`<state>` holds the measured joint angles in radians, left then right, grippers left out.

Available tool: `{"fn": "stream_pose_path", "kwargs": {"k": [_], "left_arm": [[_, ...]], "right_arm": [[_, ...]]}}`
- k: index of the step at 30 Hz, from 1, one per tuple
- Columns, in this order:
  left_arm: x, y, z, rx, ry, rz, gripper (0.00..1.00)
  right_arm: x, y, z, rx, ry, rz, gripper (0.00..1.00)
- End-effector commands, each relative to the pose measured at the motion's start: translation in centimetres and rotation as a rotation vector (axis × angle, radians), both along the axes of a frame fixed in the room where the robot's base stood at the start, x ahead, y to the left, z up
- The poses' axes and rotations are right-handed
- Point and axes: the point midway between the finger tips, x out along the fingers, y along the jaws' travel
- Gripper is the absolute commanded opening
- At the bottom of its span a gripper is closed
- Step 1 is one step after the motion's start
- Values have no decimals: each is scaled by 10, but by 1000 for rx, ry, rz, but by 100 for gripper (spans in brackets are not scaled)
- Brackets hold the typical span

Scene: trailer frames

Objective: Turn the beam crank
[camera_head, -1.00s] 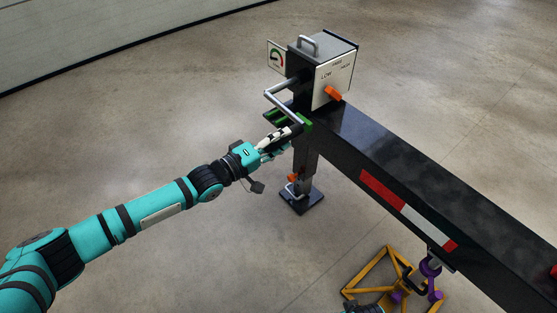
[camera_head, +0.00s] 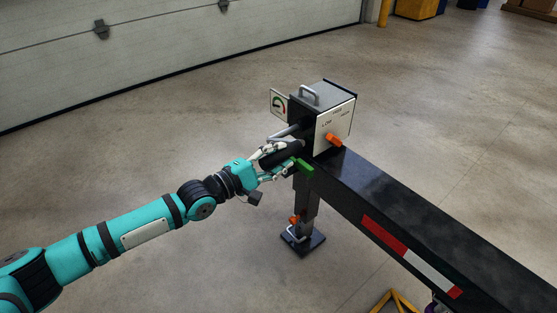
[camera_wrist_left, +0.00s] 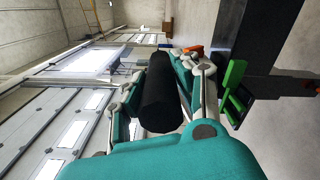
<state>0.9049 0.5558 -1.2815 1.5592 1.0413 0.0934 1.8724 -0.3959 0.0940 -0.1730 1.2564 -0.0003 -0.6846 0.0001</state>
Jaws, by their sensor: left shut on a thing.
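The beam crank is on the left side of the box on the dark beam (camera_head: 415,205). Its metal rod (camera_head: 284,133) shows in the head view just above my fingers. My left gripper (camera_head: 277,156) is closed around the crank's black handle. In the left wrist view, the black handle (camera_wrist_left: 160,92) lies lengthwise between the two fingers of my left gripper (camera_wrist_left: 158,85). Much of the crank is hidden behind the fingers in the head view. My right gripper is not in view.
The gearbox (camera_head: 330,108) has an orange lever (camera_head: 334,140), LOW and HIGH marks and a small gauge (camera_head: 278,104). A green part (camera_head: 304,166) sits close to my fingers. A jack leg with a foot plate (camera_head: 303,243) stands below. Open concrete floor surrounds the beam.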

Motion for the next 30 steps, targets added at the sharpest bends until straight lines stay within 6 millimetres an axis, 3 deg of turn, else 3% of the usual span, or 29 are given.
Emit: {"fn": "stream_pose_path", "kwargs": {"k": [11,12,17,30], "left_arm": [[2,1,5,-6,-6,3,0],[2,1,5,-6,-6,3,33],[2,1,4,-5,-5,3,53],[1,1,1,-2,0,3,53]], "right_arm": [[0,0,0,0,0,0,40],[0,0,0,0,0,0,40],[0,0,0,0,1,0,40],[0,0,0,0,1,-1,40]]}}
